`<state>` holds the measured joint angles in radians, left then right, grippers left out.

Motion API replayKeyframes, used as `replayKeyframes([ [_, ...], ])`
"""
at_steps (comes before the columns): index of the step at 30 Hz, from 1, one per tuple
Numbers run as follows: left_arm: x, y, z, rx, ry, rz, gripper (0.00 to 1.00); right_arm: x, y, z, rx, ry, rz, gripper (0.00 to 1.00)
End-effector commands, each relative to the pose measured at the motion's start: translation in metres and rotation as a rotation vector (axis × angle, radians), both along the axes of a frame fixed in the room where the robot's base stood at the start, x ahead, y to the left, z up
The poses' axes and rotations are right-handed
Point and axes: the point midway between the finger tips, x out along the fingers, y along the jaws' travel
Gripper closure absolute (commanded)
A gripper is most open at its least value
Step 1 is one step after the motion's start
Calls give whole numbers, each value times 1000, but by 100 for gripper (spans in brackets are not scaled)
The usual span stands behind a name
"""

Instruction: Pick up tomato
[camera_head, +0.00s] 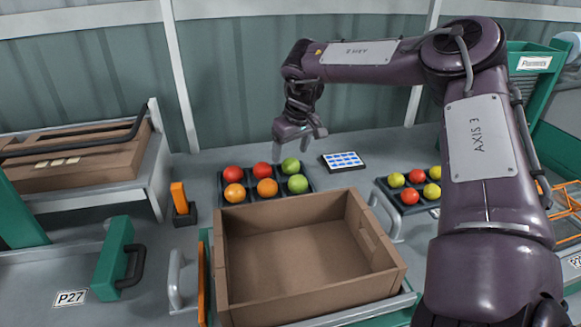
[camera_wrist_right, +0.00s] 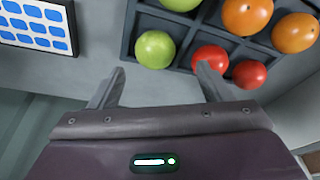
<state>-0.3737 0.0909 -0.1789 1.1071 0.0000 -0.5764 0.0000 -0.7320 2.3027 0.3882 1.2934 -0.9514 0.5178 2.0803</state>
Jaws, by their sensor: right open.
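A dark tray (camera_head: 222,201) behind the cardboard box holds several tomatoes in two rows. The back row has a red tomato (camera_head: 233,173) at left, a red one (camera_head: 262,170) in the middle and a green one (camera_head: 291,166) at right. The front row has two orange tomatoes (camera_head: 267,188) and a green one (camera_head: 298,183). My right gripper (camera_head: 298,150) is open and empty, above the tray's back right. In the right wrist view its fingers (camera_wrist_right: 158,84) spread on either side of the green tomato (camera_wrist_right: 155,49), with one fingertip near a red tomato (camera_wrist_right: 210,60). My left gripper is out of view.
An empty open cardboard box (camera_head: 300,258) stands in front of the tray. A dark panel with a blue-and-white screen (camera_head: 343,161) lies right of the tray. A second tray (camera_head: 385,187) with small tomatoes sits farther right. An orange-topped post (camera_head: 180,200) stands at left.

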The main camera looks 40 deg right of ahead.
Motion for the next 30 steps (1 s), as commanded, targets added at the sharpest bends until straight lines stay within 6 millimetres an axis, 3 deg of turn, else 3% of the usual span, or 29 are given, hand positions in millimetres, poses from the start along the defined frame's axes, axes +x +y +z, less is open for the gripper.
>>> replayKeyframes([
  [7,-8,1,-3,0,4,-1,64,0,-6,-37,-1,4,0,28],
  [17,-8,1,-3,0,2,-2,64,3,-6,-43,-1,1,0,28],
  [25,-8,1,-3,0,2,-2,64,3,-6,-43,-1,1,0,64],
  [30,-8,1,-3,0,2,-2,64,3,-6,-43,-1,0,0,65],
])
